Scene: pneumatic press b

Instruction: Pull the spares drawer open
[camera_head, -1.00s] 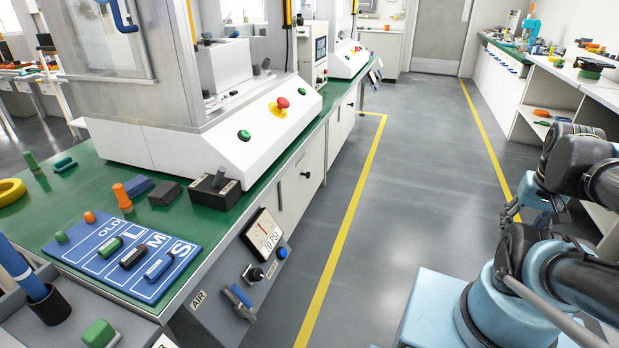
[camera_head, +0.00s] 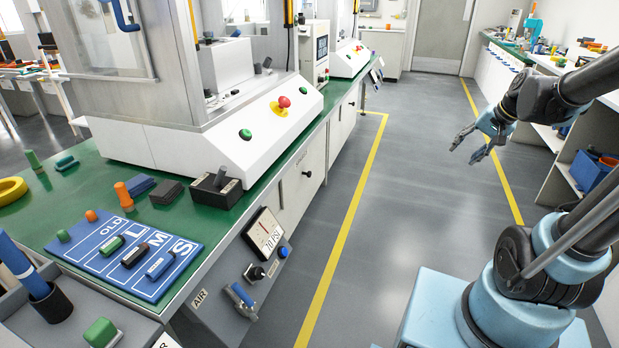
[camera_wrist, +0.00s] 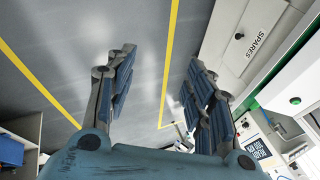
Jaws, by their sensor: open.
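The spares drawer (camera_wrist: 223,45) has a pale front with a small dark knob (camera_wrist: 239,36) and the label SPARES, at the upper right of the wrist view. In the head view, a white drawer front (camera_head: 290,192) with a dark round knob (camera_head: 307,174) sits under the green bench top. It looks closed. My gripper (camera_head: 466,150) hangs over the aisle, well to the right of the drawer and apart from it. In the wrist view, my gripper (camera_wrist: 160,58) has its fingers spread, with only floor between them.
The green bench (camera_head: 85,190) carries a white press housing (camera_head: 205,150) with a red button (camera_head: 284,101) and a blue sorting board (camera_head: 120,255). A gauge panel (camera_head: 264,233) is on the bench front. The aisle floor (camera_head: 400,220) is clear. Shelving with a blue bin (camera_head: 590,172) stands right.

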